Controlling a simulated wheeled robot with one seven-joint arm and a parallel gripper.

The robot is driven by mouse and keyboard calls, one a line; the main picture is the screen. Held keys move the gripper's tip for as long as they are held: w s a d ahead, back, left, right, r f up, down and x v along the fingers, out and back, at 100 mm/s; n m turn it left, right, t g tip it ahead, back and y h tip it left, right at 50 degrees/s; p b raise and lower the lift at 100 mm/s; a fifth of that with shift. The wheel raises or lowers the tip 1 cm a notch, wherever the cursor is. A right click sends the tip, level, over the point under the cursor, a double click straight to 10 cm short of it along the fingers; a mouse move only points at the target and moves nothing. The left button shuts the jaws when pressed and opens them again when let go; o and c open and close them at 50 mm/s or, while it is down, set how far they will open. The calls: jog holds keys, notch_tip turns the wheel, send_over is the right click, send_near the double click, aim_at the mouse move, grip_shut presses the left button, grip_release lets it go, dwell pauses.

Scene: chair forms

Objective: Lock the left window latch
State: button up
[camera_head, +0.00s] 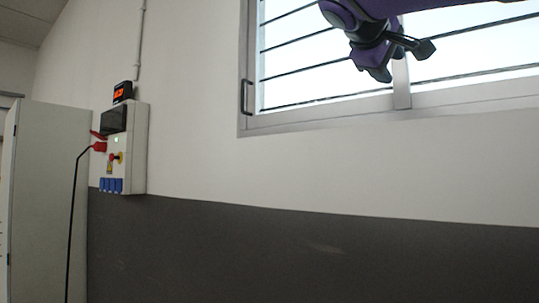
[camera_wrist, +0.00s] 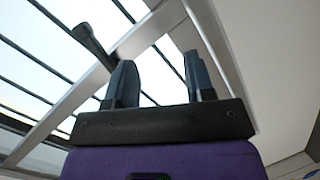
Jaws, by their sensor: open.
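A dark lever with a wide end (camera_wrist: 93,46), which looks like the latch, sticks out near the window's upright bar in the wrist view. My gripper (camera_wrist: 158,58) is open, with its two dark fingers apart and nothing seen between them. The lever's lower end is close to the left finger; I cannot tell whether they touch. In the head view my gripper (camera_head: 384,60) hangs in front of the window at upper right. A dark flat-ended piece (camera_head: 422,48) beside it looks like the same lever. The latch's base is hidden.
The window frame (camera_head: 330,117) holds panes with dark horizontal bars behind. A black pull handle (camera_head: 246,97) is on its left side. A control box (camera_head: 122,150) with a red plug hangs on the wall at left, near a pale cabinet (camera_head: 40,200). The wall below is clear.

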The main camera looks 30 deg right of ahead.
jog(key=w+a+f+m+t+y, duration=0.2)
jog(key=a+f+y, duration=0.3)
jog(key=f, duration=0.4)
jog(key=w+a+f+m+t+y, duration=0.3)
jog(key=f+y, duration=0.3)
jog(key=f, duration=0.3)
jog(key=shift+a+f+m+t, duration=0.15)
jog(key=shift+a+m+t, duration=0.55)
jog(key=shift+a+t, duration=0.2)
jog(key=s+d+r+n+g+h, duration=0.2)
jog(key=s+d+r+g+h, duration=0.15)
jog(key=r, duration=0.45)
jog(key=s+d+r+n+g+h, duration=0.2)
jog(key=d+r+g+h, duration=0.25)
jog(key=r, duration=0.45)
jog(key=s+d+r+n+g+h, duration=0.25)
jog(key=r+h, duration=0.25)
jog(key=r, duration=0.3)
jog(key=shift+m, duration=0.35)
jog(key=d, duration=0.7)
jog(key=d+f, duration=0.1)
jog(key=d, duration=0.2)
jog(key=shift+d, duration=0.4)
